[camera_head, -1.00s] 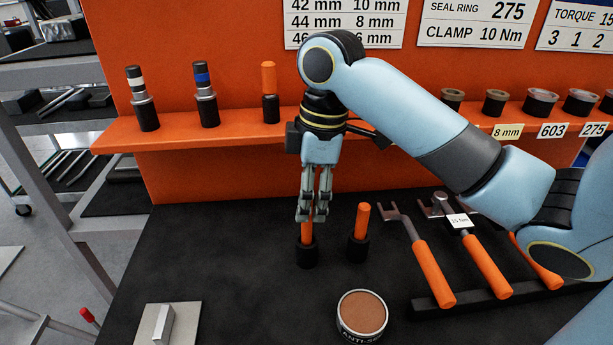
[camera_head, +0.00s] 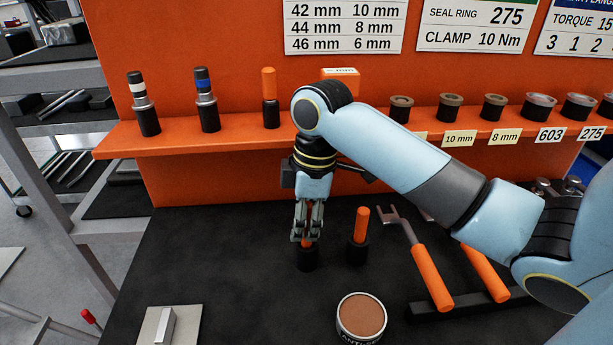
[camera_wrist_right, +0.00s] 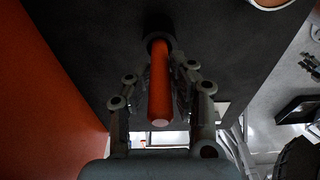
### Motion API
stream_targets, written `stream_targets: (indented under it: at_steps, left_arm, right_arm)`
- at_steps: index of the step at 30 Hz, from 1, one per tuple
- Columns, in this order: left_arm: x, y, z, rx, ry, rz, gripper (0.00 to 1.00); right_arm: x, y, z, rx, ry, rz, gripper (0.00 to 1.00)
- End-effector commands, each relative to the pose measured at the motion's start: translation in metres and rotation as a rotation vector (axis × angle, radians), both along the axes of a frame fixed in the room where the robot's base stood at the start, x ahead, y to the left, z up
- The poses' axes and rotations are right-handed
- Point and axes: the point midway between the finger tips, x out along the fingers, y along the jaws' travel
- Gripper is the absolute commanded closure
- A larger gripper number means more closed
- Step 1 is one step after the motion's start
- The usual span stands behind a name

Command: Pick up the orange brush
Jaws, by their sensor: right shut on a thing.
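The orange brush shows as an orange handle (camera_wrist_right: 160,92) in the right wrist view, rising from a dark round holder (camera_wrist_right: 158,25). In the head view its holder (camera_head: 307,260) stands on the black bench top. My right gripper (camera_head: 307,238) points down over the holder and is shut on the orange handle, which the fingers mostly hide. In the wrist view the fingers (camera_wrist_right: 160,95) lie on both sides of the handle. The handle looks upright and its lower end is hidden in the holder. My left gripper is not in view.
A similar orange handle (camera_head: 361,224) stands in a black holder just right of my gripper. A round tin (camera_head: 361,315) sits in front. Orange-handled wrenches (camera_head: 430,278) lie on a rack at right. Several tools and cups line the orange shelf (camera_head: 235,135) behind.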

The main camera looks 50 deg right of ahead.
Motion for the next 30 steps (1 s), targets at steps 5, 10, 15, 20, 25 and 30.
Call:
stream_targets:
  at_steps: [5,10,15,20,25,30]
  left_arm:
    - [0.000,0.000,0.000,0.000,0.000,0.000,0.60]
    - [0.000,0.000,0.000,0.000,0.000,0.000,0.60]
    - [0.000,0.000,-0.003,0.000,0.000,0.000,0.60]
    - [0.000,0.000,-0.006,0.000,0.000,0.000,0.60]
    - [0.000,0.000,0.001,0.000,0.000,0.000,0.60]
    - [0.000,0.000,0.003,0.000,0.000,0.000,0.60]
  right_arm:
    - [0.000,0.000,0.000,-0.001,-0.001,0.000,1.00]
    - [0.001,0.000,0.004,-0.001,-0.002,0.000,1.00]
    - [0.002,-0.001,0.032,-0.002,-0.007,0.001,1.00]
    - [0.002,-0.001,0.066,-0.002,-0.007,0.001,1.00]
    - [0.001,0.000,0.094,-0.001,-0.003,0.001,1.00]
    - [0.000,0.000,0.101,-0.001,-0.001,0.000,1.00]
